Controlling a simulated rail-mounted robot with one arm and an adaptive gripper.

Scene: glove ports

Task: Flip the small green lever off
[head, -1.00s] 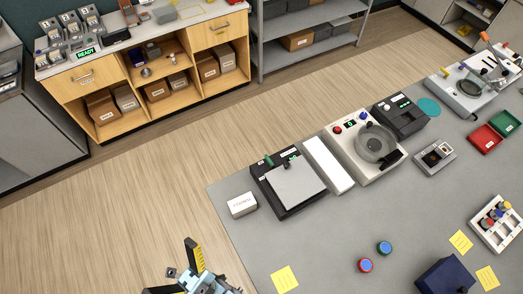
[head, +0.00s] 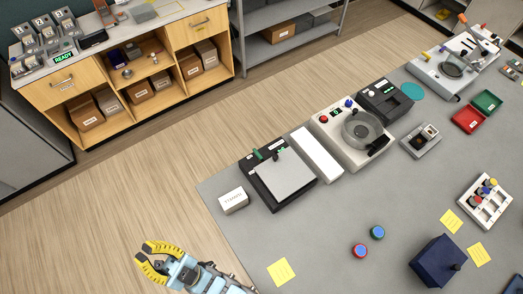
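My gripper (head: 143,258) is at the lower left, left of the table and well apart from the lever. Its yellow-padded fingers are spread, with nothing between them.
A white box (head: 233,200) sits left of the black device, and a white bar (head: 317,155) sits right of it. A cream machine with a round bowl (head: 362,131) is beyond. The table's front left has free room around a yellow note (head: 281,272).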

